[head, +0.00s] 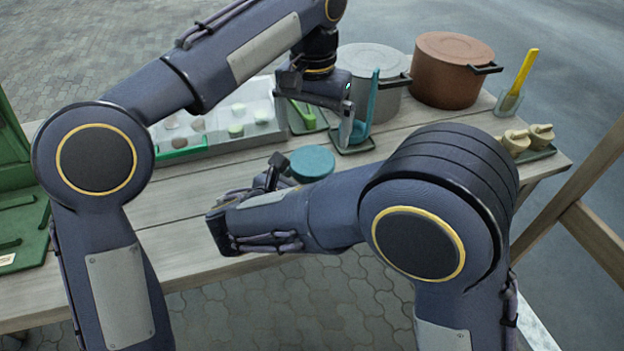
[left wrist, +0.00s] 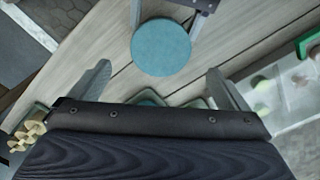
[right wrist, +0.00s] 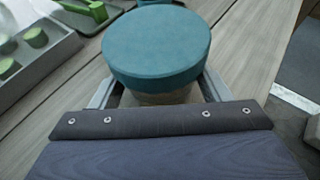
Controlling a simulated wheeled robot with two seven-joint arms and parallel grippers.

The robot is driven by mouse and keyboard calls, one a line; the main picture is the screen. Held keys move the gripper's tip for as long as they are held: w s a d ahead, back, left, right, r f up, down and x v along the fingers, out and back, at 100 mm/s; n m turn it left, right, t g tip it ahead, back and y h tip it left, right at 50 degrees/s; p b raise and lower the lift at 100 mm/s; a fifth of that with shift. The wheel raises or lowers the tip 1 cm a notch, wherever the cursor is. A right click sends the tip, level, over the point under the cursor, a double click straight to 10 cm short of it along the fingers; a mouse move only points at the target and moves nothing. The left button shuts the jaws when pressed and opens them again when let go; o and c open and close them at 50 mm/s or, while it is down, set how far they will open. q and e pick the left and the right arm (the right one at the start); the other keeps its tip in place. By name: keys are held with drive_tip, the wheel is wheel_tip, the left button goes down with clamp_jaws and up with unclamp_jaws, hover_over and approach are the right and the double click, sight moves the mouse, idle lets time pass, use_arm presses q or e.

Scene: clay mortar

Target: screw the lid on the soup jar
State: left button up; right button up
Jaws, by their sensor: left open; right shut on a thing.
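The teal round lid (head: 312,162) sits on top of the soup jar at the front of the table. The right wrist view shows the lid (right wrist: 157,45) from close by, with a strip of the pale jar (right wrist: 165,97) under it. Whether the lid is threaded tight I cannot tell. My right gripper (right wrist: 158,92) is shut on the jar below the lid, one finger on each side. My left gripper (head: 338,125) is open and empty, above the table behind the lid. In the left wrist view the lid (left wrist: 161,47) lies beyond its spread fingers, apart from them.
A grey pot (head: 372,72) and a brown pot (head: 452,68) stand at the back. A teal ladle (head: 374,95) rests behind my left gripper. A compartment tray (head: 185,145) lies left, a green box (head: 18,170) farther left. Small beige pieces (head: 528,138) sit at the right edge.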

sight(312, 159)
use_arm(q)
drive_tip(key=n, duration=0.4)
drive_tip(key=shift+r, duration=0.1)
drive_tip(key=shift+f, duration=4)
